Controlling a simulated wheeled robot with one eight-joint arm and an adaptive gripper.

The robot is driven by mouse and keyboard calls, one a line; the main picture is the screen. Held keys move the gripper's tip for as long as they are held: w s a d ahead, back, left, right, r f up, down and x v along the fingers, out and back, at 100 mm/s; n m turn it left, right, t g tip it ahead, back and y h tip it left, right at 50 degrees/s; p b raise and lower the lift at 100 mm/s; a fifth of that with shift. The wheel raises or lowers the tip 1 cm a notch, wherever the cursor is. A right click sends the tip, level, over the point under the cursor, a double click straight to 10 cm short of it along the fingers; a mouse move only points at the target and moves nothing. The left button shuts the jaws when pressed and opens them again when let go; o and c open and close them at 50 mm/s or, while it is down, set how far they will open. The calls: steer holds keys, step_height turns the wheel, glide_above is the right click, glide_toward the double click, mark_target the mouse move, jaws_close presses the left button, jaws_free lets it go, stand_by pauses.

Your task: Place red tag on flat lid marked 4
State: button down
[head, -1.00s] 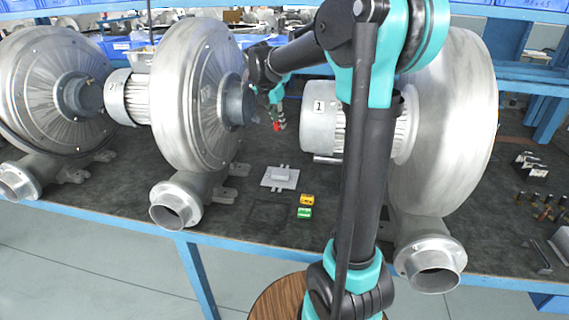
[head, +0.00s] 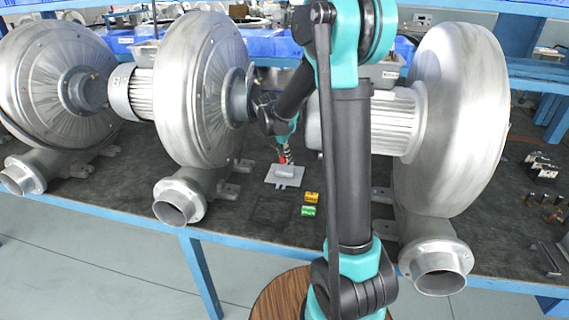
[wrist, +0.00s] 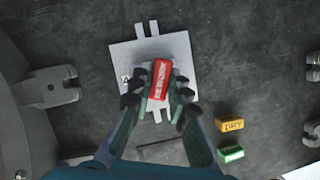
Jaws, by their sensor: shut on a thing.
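The red tag (wrist: 160,80) is held between the fingertips of my gripper (wrist: 160,92) in the wrist view. My gripper (head: 285,156) is shut on it. In the wrist view the tag overlaps the plate's middle.
A yellow tag (head: 311,197) and a green tag (head: 308,211) lie on the dark bench right of the plate. A large blower (head: 200,90) stands to the left and another (head: 460,120) to the right. Bare bench lies in front of the plate.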

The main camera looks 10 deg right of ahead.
mark_target(285, 162)
steer(key=shift+f, duration=1.9)
steer(key=c, duration=1.5)
jaws_free()
steer(key=shift+f, duration=0.1)
steer(key=shift+o, duration=0.2)
steer(key=v, duration=1.2)
